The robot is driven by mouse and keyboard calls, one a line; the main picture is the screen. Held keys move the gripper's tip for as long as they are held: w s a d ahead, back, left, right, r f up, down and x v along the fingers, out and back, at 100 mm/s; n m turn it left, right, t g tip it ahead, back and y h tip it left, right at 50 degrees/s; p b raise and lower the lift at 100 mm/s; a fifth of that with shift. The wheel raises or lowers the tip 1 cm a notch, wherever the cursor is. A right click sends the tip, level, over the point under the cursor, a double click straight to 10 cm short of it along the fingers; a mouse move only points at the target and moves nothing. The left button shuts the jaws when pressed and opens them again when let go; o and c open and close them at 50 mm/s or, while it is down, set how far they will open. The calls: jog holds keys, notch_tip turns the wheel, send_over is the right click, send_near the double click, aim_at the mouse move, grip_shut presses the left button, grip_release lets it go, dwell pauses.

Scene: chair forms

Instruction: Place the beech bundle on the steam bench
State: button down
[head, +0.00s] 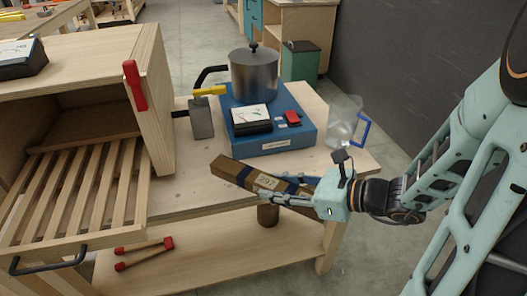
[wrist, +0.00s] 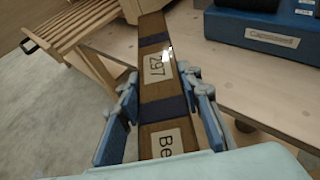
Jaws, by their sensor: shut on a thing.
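The beech bundle (head: 250,179) is a long brown bundle with dark blue straps. In the wrist view the bundle (wrist: 158,85) shows a label "297" and a label starting "Be". My gripper (head: 288,190) is shut on the bundle near its right end, with blue fingers (wrist: 163,95) on both sides. The bundle lies roughly level and overlaps the front edge of the light wooden bench (head: 190,188), which I take as the steam bench. It appears held above that edge; the exact gap cannot be told. The bench top also shows in the wrist view (wrist: 245,85).
A blue unit (head: 275,140) with a metal pot (head: 253,75) stands at the back of the bench. A wooden box (head: 155,100) with a pulled-out slatted rack (head: 85,190) is at left. A clear jug (head: 342,122) stands right. The lower shelf holds red-tipped sticks (head: 145,252).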

jog(key=w+a+f, duration=0.1)
jog(key=w+f, duration=0.1)
jog(key=w, duration=0.1)
jog(key=w+a+f+b, duration=0.1)
jog(key=w+f, duration=0.1)
jog(key=w, duration=0.2)
jog(key=w+a+f+b, duration=0.1)
jog(key=w+f, duration=0.2)
jog(key=w, duration=0.1)
jog(key=shift+w+a, duration=0.1)
jog(key=shift+a, duration=0.15)
jog(key=shift+f+b, duration=0.1)
jog(key=shift+b, duration=0.2)
jog(key=c, duration=1.4)
grip_release()
